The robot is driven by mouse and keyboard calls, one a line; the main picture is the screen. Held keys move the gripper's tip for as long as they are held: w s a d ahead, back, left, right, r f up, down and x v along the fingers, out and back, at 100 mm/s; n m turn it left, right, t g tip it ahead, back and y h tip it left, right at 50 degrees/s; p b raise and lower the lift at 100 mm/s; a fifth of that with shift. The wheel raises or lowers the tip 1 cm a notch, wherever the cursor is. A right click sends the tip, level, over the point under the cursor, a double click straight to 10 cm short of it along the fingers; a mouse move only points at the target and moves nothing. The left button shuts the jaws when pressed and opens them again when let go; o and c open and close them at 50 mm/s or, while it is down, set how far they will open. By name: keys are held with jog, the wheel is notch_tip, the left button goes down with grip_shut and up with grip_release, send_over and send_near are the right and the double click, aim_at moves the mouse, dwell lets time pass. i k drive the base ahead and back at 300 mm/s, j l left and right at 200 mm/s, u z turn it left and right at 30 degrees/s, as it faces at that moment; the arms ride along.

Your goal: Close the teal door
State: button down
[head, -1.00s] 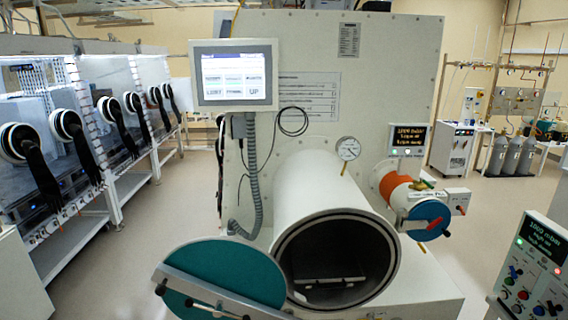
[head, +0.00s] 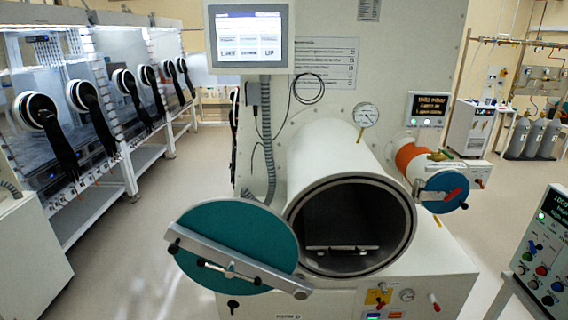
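The teal door (head: 238,232) is a round disc with a grey crossbar (head: 230,262) over its outer face. It stands open to the left of the large white cylindrical chamber (head: 325,160), its right edge near the chamber's rim. The chamber's round mouth (head: 350,222) is uncovered, with a dark inside and a tray (head: 342,248) in it. My gripper is in neither the present nor the earlier head view.
A smaller port with a blue door (head: 446,190) and orange band sits to the right. A screen (head: 248,38) hangs above left. Gloveboxes (head: 70,120) line the left wall. A control panel (head: 545,250) stands at the right edge. Floor is clear left of the door.

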aim_at(248, 233)
jog(key=i+j+u, duration=0.35)
jog(key=j, duration=0.2)
jog(key=i+j+u, duration=0.4)
